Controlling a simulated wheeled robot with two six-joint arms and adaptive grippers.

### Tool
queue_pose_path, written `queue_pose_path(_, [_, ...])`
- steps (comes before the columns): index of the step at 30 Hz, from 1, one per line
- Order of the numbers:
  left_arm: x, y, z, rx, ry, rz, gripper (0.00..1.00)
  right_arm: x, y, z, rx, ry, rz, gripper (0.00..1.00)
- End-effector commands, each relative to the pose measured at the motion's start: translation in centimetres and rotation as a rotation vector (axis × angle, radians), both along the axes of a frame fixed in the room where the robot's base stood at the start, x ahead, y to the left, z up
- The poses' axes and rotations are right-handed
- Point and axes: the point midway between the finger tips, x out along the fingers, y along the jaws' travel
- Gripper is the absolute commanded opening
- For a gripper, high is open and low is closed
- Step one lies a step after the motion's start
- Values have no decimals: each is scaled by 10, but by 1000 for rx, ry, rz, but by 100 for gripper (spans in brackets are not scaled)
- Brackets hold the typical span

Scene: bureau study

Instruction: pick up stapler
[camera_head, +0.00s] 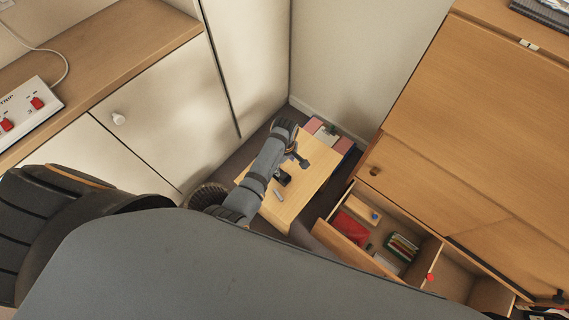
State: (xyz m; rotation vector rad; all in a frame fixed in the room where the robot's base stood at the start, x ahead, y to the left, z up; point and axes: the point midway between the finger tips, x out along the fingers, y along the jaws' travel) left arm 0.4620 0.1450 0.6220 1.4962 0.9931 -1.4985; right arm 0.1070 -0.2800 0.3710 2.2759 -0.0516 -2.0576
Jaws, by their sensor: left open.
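A small dark object (283,178), which may be the stapler, lies on a low light-wood table (316,172). It is too small to identify for certain. My left arm reaches over the table's left side, and my left gripper (301,161) hangs over the tabletop, just up and right of the dark object. It is open and appears empty. I cannot tell its height above the table. My right gripper is not in view.
A small pen-like item (278,195) lies near the table's front. Right of the table, an open drawer (345,243) holds a red item (351,228) and several small things. A wooden bureau (480,130) stands at right, a white cabinet (160,120) at left. Walls close the corner behind.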

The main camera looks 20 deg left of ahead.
Motion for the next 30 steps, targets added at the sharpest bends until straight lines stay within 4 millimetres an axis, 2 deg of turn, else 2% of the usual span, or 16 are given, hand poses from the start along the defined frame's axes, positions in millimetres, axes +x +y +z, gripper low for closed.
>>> queue_pose_path(5, [0,0,-2,1,2,6,66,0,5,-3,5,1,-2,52])
queue_pose_path(11, [0,0,-17,1,1,4,66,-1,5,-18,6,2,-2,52])
queue_pose_path(24, [-1,1,-71,1,1,4,66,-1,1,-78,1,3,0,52])
queue_pose_path(30, [0,1,-96,1,1,3,66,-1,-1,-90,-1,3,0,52])
